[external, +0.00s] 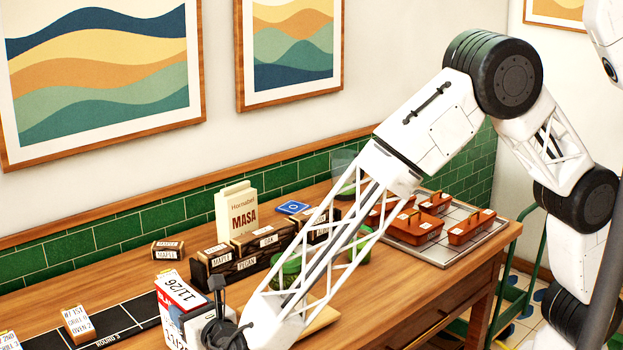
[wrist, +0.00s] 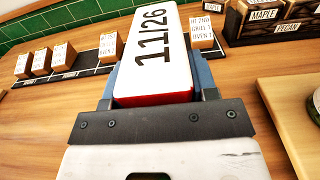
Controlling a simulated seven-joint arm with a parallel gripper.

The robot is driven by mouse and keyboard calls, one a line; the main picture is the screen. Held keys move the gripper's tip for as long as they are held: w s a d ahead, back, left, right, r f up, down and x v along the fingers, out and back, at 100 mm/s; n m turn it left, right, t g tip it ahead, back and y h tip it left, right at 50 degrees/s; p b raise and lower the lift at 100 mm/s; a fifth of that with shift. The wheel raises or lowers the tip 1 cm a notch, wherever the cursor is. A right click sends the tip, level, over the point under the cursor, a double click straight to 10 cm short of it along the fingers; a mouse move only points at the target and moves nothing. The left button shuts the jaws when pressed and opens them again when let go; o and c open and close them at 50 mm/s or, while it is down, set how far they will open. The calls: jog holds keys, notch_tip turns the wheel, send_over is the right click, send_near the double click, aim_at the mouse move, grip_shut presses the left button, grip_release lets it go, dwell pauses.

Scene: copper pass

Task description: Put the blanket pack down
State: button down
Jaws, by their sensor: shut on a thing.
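My gripper (external: 216,312) is low at the front left of the wooden counter (external: 400,292). It is shut on a white and red pack (external: 181,293) printed "11/26", which I take to be the blanket pack. In the wrist view the pack (wrist: 154,50) sits between both fingers of my gripper (wrist: 155,88), its white labelled face toward the camera and a red edge nearest the palm. The pack's underside is hidden, so I cannot tell whether it touches the counter.
A black marked strip (external: 122,326) with several small labelled blocks lies at left. A dark rack (external: 215,266) of labelled blocks and a MASA bag (external: 237,207) stand behind. A tray (external: 432,261) of copper-coloured containers is at right. A wooden board (wrist: 296,112) lies right of my gripper.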

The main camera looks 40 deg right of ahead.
jog(key=shift+c, duration=2)
grip_release()
jog(key=shift+r, duration=0.1)
jog(key=s, duration=1.2)
